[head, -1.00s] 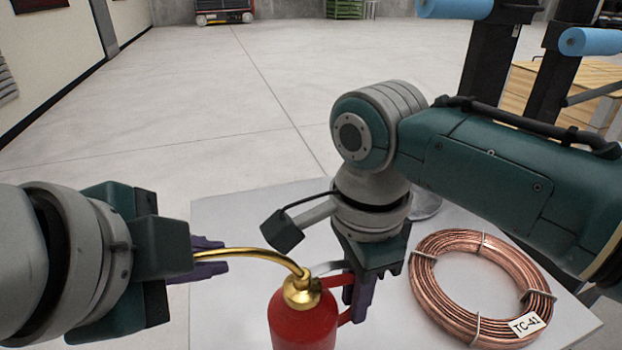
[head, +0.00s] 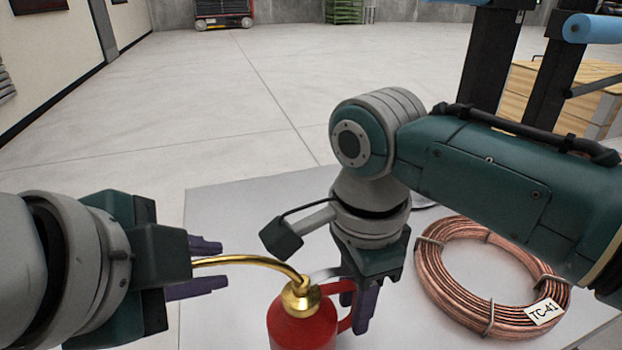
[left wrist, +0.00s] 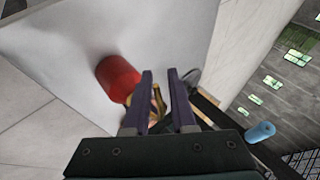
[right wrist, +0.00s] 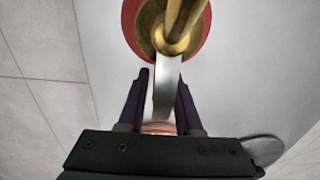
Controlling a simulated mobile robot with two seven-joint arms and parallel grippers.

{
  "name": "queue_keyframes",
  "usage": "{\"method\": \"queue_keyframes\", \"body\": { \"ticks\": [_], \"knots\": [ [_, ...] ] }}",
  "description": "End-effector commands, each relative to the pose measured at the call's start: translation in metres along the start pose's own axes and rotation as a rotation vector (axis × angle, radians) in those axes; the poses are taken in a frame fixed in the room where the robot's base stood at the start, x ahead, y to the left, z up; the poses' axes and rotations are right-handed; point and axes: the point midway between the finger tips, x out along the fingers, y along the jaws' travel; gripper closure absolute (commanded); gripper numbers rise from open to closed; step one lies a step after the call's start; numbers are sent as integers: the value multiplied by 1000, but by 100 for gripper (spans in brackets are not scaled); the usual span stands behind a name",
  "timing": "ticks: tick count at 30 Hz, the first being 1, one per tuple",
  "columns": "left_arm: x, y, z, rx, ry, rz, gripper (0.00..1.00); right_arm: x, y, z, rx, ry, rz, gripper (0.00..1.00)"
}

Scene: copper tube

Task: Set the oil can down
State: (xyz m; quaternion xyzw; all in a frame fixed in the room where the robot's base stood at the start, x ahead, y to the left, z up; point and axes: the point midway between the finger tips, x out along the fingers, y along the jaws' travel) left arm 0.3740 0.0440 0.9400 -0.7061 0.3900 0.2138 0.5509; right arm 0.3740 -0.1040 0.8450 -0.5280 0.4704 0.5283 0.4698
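The red oil can (head: 302,326) with a brass top and a long curved brass spout (head: 250,260) stands low in the head view, its base cut off. My right gripper (head: 357,308) has its fingers around the can's handle side. In the right wrist view the silver lever (right wrist: 166,85) runs between the fingers (right wrist: 163,95). The can (left wrist: 118,77) also shows in the left wrist view over the white table; I cannot tell whether its base touches. My left gripper (head: 205,266) is open and empty, its fingers near the spout tip (head: 197,264).
A white table (head: 240,215) lies under the can. A copper tube coil (head: 440,285) tagged TC-41 lies on it at the right, beside my right arm. The table is clear at the left and back.

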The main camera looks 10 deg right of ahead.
Motion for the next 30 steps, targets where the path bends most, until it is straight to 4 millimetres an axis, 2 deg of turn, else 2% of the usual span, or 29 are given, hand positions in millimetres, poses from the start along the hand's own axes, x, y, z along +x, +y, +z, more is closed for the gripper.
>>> {"method": "queue_keyframes", "body": {
  "ticks": [1,3,13,24,30],
  "knots": [
    [0,0,0,0,0,0,69,0,0,0,0,0,0,60],
    [0,0,0,0,1,0,62,0,0,0,0,0,0,52],
    [-5,-1,0,0,2,-1,62,0,0,0,0,0,0,52],
    [-59,-1,0,1,2,-2,62,0,0,0,0,0,0,52],
    [-74,0,0,0,0,0,62,-3,0,0,0,-1,-1,52]
  ]
}}
